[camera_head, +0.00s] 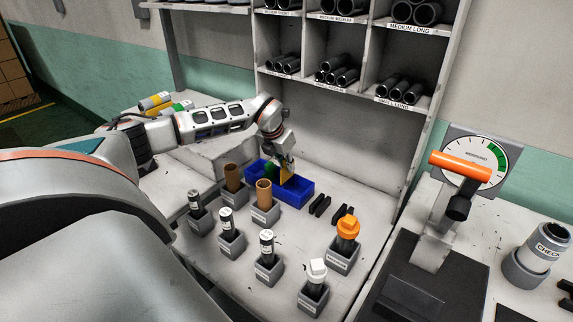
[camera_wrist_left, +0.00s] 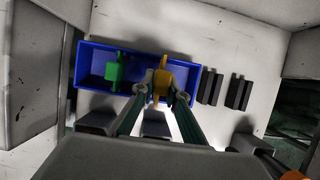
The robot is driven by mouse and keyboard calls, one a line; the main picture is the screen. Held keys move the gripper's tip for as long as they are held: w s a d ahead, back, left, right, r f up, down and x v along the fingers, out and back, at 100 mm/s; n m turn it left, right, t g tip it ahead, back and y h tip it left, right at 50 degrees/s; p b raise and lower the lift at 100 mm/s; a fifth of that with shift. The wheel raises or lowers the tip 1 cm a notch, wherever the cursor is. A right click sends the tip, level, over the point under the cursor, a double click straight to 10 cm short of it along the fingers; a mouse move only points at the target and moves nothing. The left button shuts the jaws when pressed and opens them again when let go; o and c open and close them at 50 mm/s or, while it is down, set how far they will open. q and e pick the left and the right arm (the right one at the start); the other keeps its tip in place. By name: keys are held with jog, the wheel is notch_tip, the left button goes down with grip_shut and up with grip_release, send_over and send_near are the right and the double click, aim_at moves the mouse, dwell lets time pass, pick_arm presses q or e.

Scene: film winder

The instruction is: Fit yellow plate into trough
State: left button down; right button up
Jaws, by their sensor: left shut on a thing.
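My left gripper (camera_head: 286,158) is shut on a yellow plate (camera_head: 287,171), at the blue trough (camera_head: 306,191). In the left wrist view the gripper (camera_wrist_left: 159,92) points at the blue trough (camera_wrist_left: 92,62), and the yellow plate (camera_wrist_left: 161,74) lies between its fingertips, over the trough's right half. A green plate (camera_wrist_left: 116,66) is in the trough's left half; it also shows in the head view (camera_head: 270,171). Whether the yellow plate touches the trough floor, I cannot tell. My right gripper is not in view.
Two black slotted blocks (camera_head: 320,205) lie just right of the trough. Grey holders with brown tubes (camera_head: 264,192), dark canisters (camera_head: 267,246) and an orange-capped piece (camera_head: 347,231) stand in front. A shelf of black tubes (camera_head: 340,76) rises behind; a dial gauge (camera_head: 478,158) is at right.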

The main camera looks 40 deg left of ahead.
aim_at(286, 177)
pick_arm(q)
jog(key=shift+f+b, duration=0.3)
jog(key=shift+f, duration=0.5)
dwell(0.4)
dwell(1.0)
jog(key=shift+f+b, duration=0.65)
jog(key=shift+f, duration=1.4)
dwell(1.2)
jog(key=c, duration=1.9)
grip_release()
jog(key=shift+r, duration=0.1)
jog(key=v, duration=1.2)
